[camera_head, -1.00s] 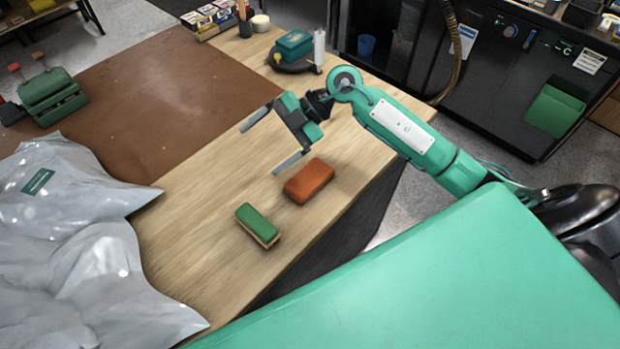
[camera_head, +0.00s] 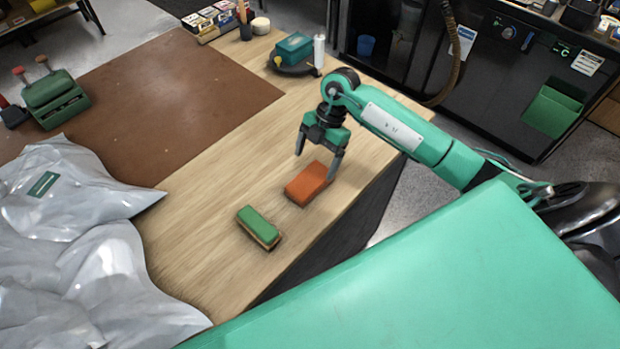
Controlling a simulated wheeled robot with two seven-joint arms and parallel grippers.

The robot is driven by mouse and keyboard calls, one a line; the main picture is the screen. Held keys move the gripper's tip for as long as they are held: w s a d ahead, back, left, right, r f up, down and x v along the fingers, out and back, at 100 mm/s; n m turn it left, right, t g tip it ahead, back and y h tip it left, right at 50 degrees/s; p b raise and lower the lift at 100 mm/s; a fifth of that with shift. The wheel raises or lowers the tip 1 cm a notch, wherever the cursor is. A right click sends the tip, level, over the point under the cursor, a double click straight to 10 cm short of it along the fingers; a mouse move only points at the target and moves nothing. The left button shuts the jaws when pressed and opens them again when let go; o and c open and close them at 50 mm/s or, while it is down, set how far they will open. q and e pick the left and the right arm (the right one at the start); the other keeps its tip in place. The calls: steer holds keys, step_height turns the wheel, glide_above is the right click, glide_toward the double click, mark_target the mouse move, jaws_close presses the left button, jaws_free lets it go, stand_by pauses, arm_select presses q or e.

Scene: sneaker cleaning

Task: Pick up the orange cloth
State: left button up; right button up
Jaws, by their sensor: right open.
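The orange cloth (camera_head: 306,184) is a folded, block-like piece lying on the wooden table (camera_head: 213,215), near its right edge. My right gripper (camera_head: 316,165) is open and points down at the cloth. One fingertip is at the cloth's far left side and the other near its right end. The gripper looks empty. I cannot tell whether the fingers touch the cloth. My left gripper is not in view.
A green-topped brush (camera_head: 258,226) lies close to the cloth, nearer to me. Crumpled grey plastic sheeting (camera_head: 70,260) covers the left, beside a brown mat (camera_head: 165,100). A teal box (camera_head: 293,47) and a white bottle (camera_head: 319,50) stand at the back.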

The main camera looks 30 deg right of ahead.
mark_target(311, 178)
steer(key=p+x, duration=0.2)
steer(key=x, duration=0.3)
steer(key=shift+s+d+f+p, duration=0.1)
steer(key=shift+s+f+p, duration=0.1)
steer(key=shift+p, duration=0.15)
steer(key=shift+f, duration=0.25)
steer(key=c, duration=1.1)
